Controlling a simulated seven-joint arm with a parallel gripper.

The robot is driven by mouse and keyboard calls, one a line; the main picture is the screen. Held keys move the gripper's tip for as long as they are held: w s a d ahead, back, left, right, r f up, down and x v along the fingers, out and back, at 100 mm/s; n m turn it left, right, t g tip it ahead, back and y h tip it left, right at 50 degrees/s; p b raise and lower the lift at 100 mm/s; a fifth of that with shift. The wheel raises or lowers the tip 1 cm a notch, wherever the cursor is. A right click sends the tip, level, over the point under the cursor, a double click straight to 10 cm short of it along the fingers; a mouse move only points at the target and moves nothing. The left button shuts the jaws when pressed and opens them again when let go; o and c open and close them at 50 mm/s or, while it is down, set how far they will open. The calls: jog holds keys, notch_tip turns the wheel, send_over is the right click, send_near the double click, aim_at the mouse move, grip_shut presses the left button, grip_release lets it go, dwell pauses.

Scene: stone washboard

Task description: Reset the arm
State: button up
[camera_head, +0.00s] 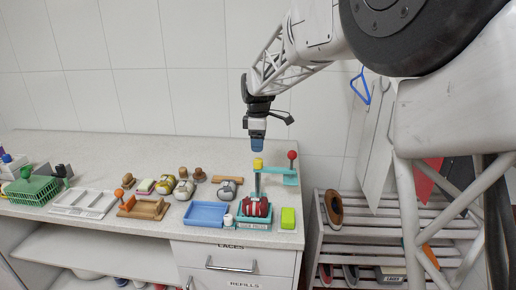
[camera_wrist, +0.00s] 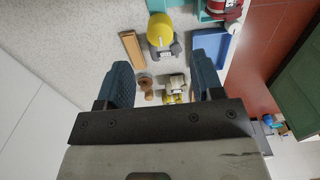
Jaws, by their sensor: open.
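My gripper (camera_head: 257,146) hangs over the right part of the counter, above a teal stand (camera_head: 276,171) with a yellow knob (camera_head: 258,163) and a red ball (camera_head: 292,155). In the wrist view my gripper (camera_wrist: 165,80) shows its two blue fingers wide apart, with nothing between them. I cannot tell the exact height of my gripper above the knob.
On the counter (camera_head: 140,150) are a blue tray (camera_head: 206,214), a green block (camera_head: 288,218), a white cup (camera_head: 228,220), several small shoes (camera_head: 184,189), a wooden block (camera_head: 146,208) and a green basket (camera_head: 33,190). A shoe rack (camera_head: 365,225) stands at the right. The back of the counter is clear.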

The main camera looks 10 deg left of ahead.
jog(key=shift+r, duration=0.15)
jog(key=shift+s+d+r, duration=0.25)
jog(key=shift+s+d, duration=0.15)
jog(key=shift+d, duration=0.05)
jog(key=s+d+r+m+t, duration=0.1)
jog(key=s+d+r+m, duration=0.25)
jog(key=s+d, duration=0.55)
jog(key=s+d+r+m, duration=0.2)
jog(key=s+d+m, duration=0.4)
jog(key=s, duration=0.4)
jog(key=s+d+f+m, duration=0.2)
jog(key=s+d+m, duration=0.1)
jog(key=s, duration=0.6)
jog(key=s+d+f+m+t, duration=0.1)
jog(key=s+d+f+m, duration=0.1)
jog(key=s, duration=0.6)
jog(key=s+d+f+m, duration=0.2)
jog(key=s+d+m, duration=0.2)
jog(key=s, duration=0.5)
jog(key=shift+s+d+f+t, duration=0.3)
jog(key=shift+s+d+f, duration=0.1)
jog(key=shift+d, duration=0.6)
